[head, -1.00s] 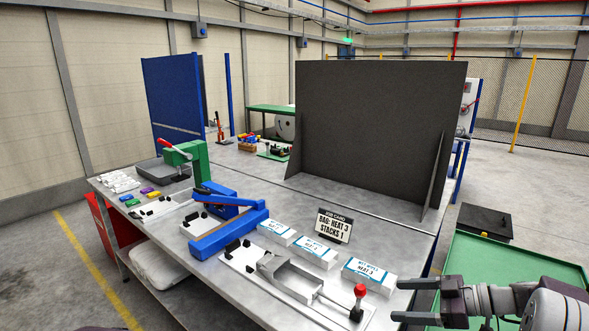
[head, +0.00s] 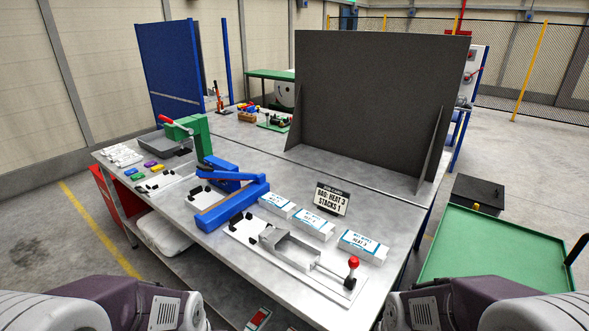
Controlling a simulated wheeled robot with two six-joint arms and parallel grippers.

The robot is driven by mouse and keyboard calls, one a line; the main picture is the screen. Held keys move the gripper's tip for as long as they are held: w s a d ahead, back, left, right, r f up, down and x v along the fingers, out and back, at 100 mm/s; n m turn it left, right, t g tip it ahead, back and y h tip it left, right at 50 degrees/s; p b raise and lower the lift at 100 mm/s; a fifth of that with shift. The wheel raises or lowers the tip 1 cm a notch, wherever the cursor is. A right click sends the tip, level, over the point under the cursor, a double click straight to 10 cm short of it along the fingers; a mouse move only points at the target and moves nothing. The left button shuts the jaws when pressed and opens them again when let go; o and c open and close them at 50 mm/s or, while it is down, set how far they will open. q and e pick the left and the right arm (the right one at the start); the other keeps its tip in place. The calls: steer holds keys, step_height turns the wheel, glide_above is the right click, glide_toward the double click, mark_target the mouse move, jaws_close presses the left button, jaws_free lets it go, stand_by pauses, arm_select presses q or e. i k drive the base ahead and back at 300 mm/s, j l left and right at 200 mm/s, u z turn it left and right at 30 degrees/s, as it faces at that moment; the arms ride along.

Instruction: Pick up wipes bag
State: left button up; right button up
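Three white wipes bags with blue print lie in a row on the steel bench (head: 330,277). The left bag (head: 277,206) is beside the blue lever frame. The middle bag (head: 314,224) is in front of the job card. The right bag (head: 363,246) is nearest the bench's right edge and its print appears to read wet wipes, heat 3. A black job card (head: 332,199) stands behind them and reads "BAG: HEAT 3, STACKS 1". Neither gripper shows; only parts of my arms are at the bottom corners.
A grey fixture with a red-knobbed lever (head: 352,263) lies in front of the bags. A blue lever frame (head: 230,205) and a green press (head: 190,135) stand to the left. A tall dark panel (head: 375,105) stands behind. A green-topped table (head: 480,250) is at right.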

mark_target(374, 253)
steer(key=i+j+z, duration=0.2)
steer(key=j, duration=0.15)
steer(key=i+j+z, duration=0.2)
steer(key=j, duration=0.15)
steer(key=i+j+z, duration=0.15)
steer(key=j, duration=0.25)
steer(key=i+j+z, duration=0.2)
steer(key=j, duration=0.2)
steer(key=i+l, duration=0.3)
